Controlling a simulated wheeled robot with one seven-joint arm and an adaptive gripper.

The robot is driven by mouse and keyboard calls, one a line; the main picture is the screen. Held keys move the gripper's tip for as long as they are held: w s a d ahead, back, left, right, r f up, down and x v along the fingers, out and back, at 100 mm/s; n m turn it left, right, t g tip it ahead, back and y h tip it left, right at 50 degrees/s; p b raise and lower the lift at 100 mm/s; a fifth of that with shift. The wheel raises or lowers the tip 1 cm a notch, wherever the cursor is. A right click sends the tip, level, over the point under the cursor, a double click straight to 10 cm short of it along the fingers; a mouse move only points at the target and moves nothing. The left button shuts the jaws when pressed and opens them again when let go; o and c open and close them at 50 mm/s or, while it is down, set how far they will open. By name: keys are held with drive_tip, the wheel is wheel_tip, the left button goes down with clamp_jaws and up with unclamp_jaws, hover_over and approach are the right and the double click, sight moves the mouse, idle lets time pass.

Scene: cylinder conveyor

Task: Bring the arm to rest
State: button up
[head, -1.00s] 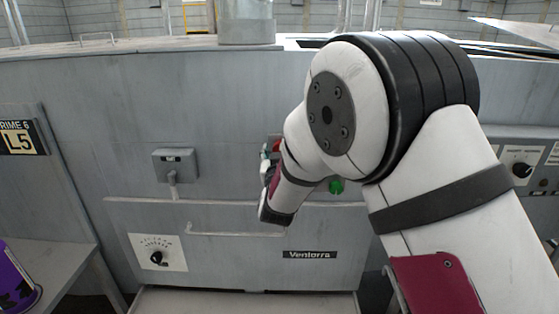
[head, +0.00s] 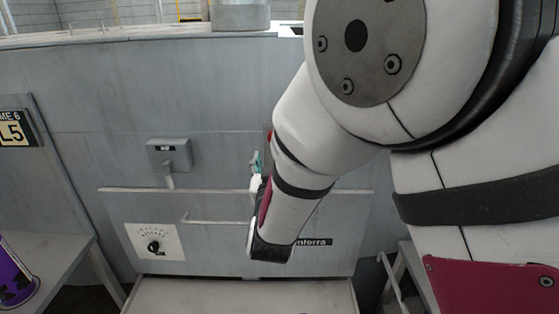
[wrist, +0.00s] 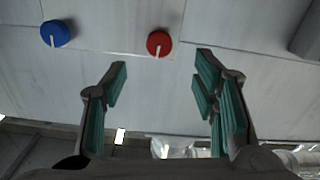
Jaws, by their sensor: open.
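My arm (head: 300,160) fills the right half of the head view, bent at a large white joint, with its lower part hanging in front of the grey machine (head: 90,90). My gripper (head: 256,163) shows in the head view only as a small teal and white part beside the wrist; the arm hides the rest. In the wrist view my gripper (wrist: 160,80) is open, its two teal-padded fingers wide apart with nothing between them. A red knob (wrist: 159,43) and a blue knob (wrist: 54,33) show on a grey panel beyond the fingertips.
A grey metal container (head: 240,16) stands on the machine top. A purple can (head: 14,275) sits on a grey side shelf (head: 60,262) at lower left. A dial plate (head: 154,242) and a switch box (head: 170,155) are on the machine front. A pale ledge (head: 240,297) juts out below.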

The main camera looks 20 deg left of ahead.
drive_tip(key=s+d+r+m+g, duration=0.1)
drive_tip(key=s+d+r+g, duration=0.2)
drive_tip(key=d, duration=0.5)
drive_tip(key=d+r+m+g, duration=0.1)
drive_tip(key=d+r+g, duration=0.1)
drive_tip(key=d+r, duration=0.45)
drive_tip(key=s+d+f+m+g+h, duration=0.1)
drive_tip(key=s+d+g+h, duration=0.1)
drive_tip(key=s+d, duration=0.8)
drive_tip(key=s+d+f+m+g+h, duration=0.1)
drive_tip(key=s+d+g, duration=0.3)
drive_tip(key=s+d, duration=0.7)
drive_tip(key=s+h, duration=0.1)
drive_tip(key=s, duration=0.3)
drive_tip(key=shift+s+d+f+g+h+b, duration=0.15)
drive_tip(key=shift+s+f+g+h+b, duration=0.15)
drive_tip(key=shift+s+f+g+b, duration=0.1)
drive_tip(key=shift+w, duration=0.15)
